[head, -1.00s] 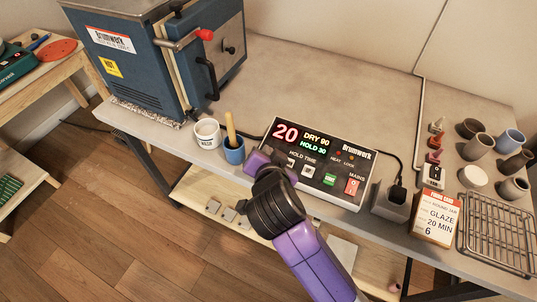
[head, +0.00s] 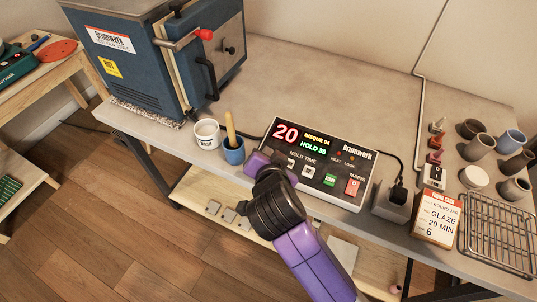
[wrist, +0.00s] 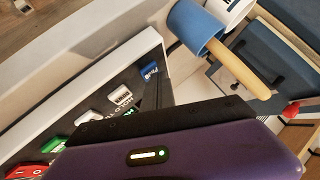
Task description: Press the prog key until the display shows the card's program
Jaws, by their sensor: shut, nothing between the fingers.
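The controller (head: 362,165) sits on the bench with its panel facing up. Its display (head: 297,137) reads a red 20, a yellow line that looks like BISQUE with small digits, and HOLD 30 in green. The card (head: 437,218) stands at the right and reads round jar, GLAZE, 20 MIN, 6. My purple gripper (head: 262,161) is shut and empty over the controller's near left corner, hiding the prog key in the head view. The wrist view shows the blue prog key (wrist: 150,73) just beyond the gripper's dark edge; whether they touch cannot be told.
White hold-time keys (head: 308,171), a green key (head: 330,180) and a red mains switch (head: 352,187) lie right of my gripper. A white cup (head: 207,136) and a blue cup (head: 234,153) with a wooden handle stand close left. A wire rack (head: 497,236) lies far right.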

